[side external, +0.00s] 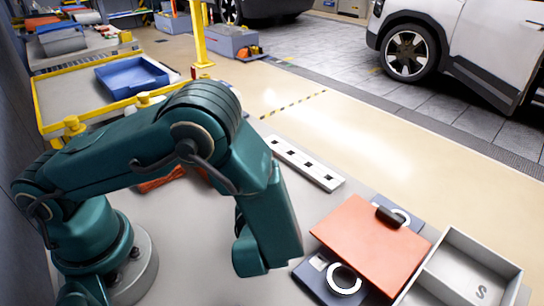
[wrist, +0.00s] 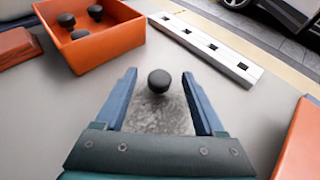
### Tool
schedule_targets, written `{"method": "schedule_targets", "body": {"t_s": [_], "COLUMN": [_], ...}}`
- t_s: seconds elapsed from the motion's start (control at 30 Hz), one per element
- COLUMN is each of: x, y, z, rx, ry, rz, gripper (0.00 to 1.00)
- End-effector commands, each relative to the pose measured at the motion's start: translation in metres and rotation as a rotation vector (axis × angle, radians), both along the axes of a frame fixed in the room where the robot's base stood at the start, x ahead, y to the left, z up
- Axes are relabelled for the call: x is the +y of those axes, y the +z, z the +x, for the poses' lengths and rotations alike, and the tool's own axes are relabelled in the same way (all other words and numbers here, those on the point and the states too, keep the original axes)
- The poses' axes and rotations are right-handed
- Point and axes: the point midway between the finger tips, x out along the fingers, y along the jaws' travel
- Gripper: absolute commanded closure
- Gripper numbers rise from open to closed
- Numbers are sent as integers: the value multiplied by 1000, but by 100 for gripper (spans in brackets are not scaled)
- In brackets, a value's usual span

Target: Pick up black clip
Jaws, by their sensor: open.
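A black clip with a rounded head (wrist: 158,81) shows in the wrist view, just ahead of and between the two blue fingers of my gripper (wrist: 159,92). The fingers are spread apart with nothing held. The clip stands on the grey table; whether it touches a finger cannot be told, but gaps show on both sides. Several similar black clips (wrist: 80,34) lie in an orange box (wrist: 115,40) at the upper left. In the side external view, my arm hides the gripper's fingers and this clip.
A white strip with black squares (side external: 305,163) lies on the table, also in the wrist view (wrist: 205,47). An orange panel (side external: 370,240) with a black piece (side external: 390,216) on its edge lies right of my arm. A grey tray (side external: 480,250) stands beyond it. Bare table lies between.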

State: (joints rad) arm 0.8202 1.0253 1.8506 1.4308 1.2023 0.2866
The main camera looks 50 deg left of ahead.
Motion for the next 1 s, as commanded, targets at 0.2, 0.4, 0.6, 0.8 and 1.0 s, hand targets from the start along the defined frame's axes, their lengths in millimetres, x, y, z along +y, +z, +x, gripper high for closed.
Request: {"method": "schedule_targets", "body": {"t_s": [0.2,0.4,0.6,0.8,1.0], "x": [10,10,10,10,10], "y": [-6,-6,-6,-6,-4], "z": [9,10,10,10,10], "rx": [1,0,0,0,0], "ry": [3,1,2,2,2], "rz": [-2,-3,-2,-2,-2], "gripper": [29,29,94,100,100]}}
